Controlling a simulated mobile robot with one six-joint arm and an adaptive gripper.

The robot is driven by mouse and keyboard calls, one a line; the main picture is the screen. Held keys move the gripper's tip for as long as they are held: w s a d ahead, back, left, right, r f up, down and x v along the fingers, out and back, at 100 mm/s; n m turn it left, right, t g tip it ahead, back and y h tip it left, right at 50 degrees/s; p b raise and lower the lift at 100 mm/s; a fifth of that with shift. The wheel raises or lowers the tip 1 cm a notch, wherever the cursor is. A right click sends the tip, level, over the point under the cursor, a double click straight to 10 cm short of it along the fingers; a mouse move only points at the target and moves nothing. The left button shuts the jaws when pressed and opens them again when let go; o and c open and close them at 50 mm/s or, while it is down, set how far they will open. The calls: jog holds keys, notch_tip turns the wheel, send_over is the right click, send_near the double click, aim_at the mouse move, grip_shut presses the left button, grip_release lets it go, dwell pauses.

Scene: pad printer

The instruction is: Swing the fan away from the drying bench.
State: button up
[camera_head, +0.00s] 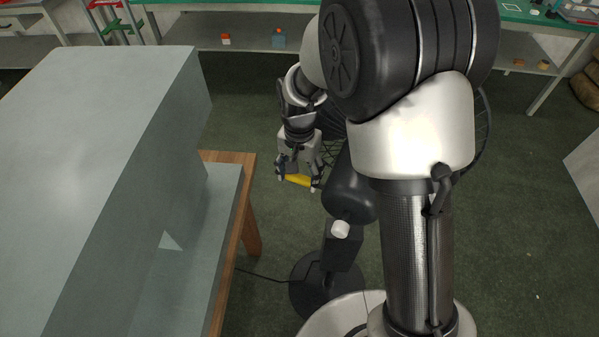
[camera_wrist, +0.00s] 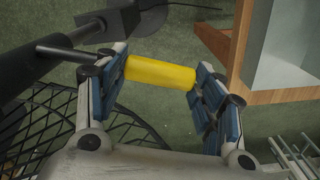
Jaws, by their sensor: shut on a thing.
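A black standing fan has its round base (camera_head: 312,289) on the green floor, and its cage (camera_head: 484,130) shows partly behind my arm. In the wrist view the fan's wire cage (camera_wrist: 60,130) is at the lower left. A yellow handle (camera_wrist: 160,73) on a dark rod sits between my fingers. My gripper (camera_head: 298,180) is shut on this yellow handle. It also shows in the wrist view (camera_wrist: 163,85), with a blue pad at each end of the handle. Much of the fan head is hidden by my arm in the head view.
A wooden bench (camera_head: 229,157) with a large grey box-like body (camera_head: 120,120) stands at the left, and its edge is also at the upper right of the wrist view. A cord (camera_head: 262,275) runs from the fan base toward the bench. Green-topped benches line the back.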

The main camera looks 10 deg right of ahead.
jog(key=c, duration=0.5)
jog(key=shift+o, duration=0.2)
jog(key=shift+w, duration=0.15)
